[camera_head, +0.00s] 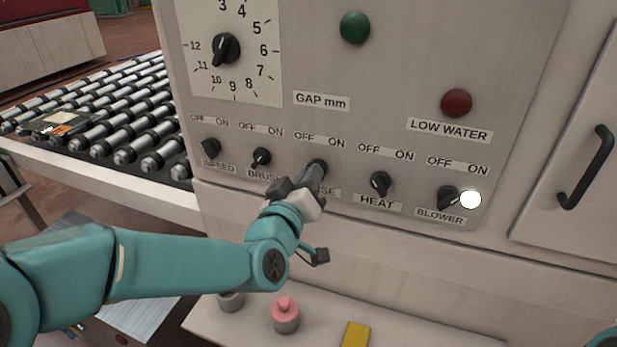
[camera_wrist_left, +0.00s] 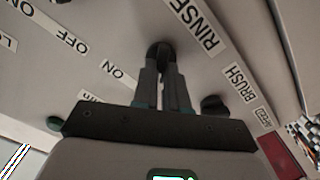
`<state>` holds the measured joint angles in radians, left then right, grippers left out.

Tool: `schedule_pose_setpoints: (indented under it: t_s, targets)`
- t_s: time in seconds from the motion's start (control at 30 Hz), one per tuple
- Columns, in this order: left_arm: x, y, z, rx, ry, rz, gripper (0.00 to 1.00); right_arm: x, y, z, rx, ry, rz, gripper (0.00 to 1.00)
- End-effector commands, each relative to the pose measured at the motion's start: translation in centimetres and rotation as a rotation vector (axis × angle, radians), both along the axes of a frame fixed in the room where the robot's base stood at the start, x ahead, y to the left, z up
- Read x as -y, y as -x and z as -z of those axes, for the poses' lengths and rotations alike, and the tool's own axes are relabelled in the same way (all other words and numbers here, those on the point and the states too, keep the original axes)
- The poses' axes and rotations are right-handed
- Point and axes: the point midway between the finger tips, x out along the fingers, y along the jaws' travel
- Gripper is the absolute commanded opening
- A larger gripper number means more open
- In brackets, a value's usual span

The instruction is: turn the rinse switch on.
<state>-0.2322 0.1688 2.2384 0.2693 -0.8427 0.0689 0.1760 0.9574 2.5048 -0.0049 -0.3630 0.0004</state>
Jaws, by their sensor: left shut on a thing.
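The rinse switch (camera_head: 318,164) is a small black rotary knob on the grey panel, third in the row of switches. An OFF/ON label (camera_head: 320,140) is above it, and the RINSE label below is partly covered by my gripper. My left gripper (camera_head: 311,178) is shut on this knob. In the left wrist view the dark knob (camera_wrist_left: 160,50) shows at the tips of the two fingers (camera_wrist_left: 161,72), near the RINSE label (camera_wrist_left: 197,22). The fingers cover much of the knob, so I cannot tell which way it points. My right gripper is not in view.
The brush knob (camera_head: 261,157) and heat knob (camera_head: 380,184) flank it closely. A roller conveyor (camera_head: 110,120) is at left.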

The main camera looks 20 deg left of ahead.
Motion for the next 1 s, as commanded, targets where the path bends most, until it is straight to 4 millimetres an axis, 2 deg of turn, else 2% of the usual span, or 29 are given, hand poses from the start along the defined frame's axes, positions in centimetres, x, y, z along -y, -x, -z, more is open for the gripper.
schedule_pose_setpoints:
  t_s: [0.37, 1.0]
  targets:
    - [0.2, 0.0, 0.1, 0.008, -0.207, 0.001, 0.0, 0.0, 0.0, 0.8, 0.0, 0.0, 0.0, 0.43]
    - [0.5, 0.0, -0.1, 0.028, -0.81, 0.0, 0.0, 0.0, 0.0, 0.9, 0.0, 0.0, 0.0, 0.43]
